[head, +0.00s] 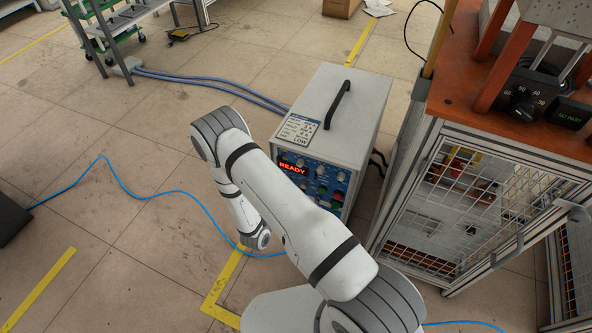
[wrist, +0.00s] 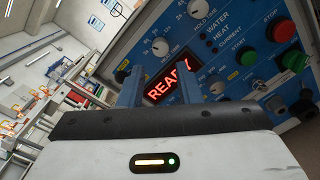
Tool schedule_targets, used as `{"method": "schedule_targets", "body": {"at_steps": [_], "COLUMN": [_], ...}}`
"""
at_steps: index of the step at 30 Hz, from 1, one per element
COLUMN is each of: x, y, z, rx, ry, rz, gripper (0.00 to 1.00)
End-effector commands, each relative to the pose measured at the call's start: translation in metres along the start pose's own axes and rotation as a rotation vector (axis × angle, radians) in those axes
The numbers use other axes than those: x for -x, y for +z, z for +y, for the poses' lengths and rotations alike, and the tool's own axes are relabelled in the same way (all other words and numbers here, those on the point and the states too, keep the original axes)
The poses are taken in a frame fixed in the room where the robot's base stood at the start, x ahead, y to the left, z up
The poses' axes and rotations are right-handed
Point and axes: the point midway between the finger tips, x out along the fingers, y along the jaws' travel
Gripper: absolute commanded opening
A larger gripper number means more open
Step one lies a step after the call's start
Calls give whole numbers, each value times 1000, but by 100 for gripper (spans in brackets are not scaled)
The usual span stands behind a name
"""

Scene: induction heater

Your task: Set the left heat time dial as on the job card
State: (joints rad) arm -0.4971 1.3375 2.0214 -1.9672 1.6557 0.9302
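The heater (head: 345,105) is a grey box with a black handle and a blue front panel (head: 331,183). A job card (head: 297,129) lies on its top; LOW is readable, the smaller lines are not. In the wrist view the tilted panel shows a lit red READY display (wrist: 167,82), a dial that seems labelled heat time (wrist: 160,47) and a hold time dial (wrist: 201,8). Another dial (wrist: 122,73) shows at the panel's left edge. My gripper (wrist: 160,72) is open and empty, its fingers before the display, below the heat time dial. In the head view my arm hides it.
Green (wrist: 246,55) and red (wrist: 281,27) buttons and several small knobs sit right on the panel. A caged orange-topped bench (head: 470,105) stands close right of the heater. Blue cable (head: 150,194) crosses the floor; open floor lies left.

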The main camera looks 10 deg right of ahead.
Motion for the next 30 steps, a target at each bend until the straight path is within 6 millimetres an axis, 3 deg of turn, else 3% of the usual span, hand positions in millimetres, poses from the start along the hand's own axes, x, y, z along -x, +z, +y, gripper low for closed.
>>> {"method": "schedule_targets", "body": {"at_steps": [13,25,30], "x": [-64,-72,-72], "y": [1,1,1], "z": [0,1,1], "rx": [-1,0,1], "ry": [-2,0,0], "rz": [-4,-1,-1], "gripper": [31,30,16]}}
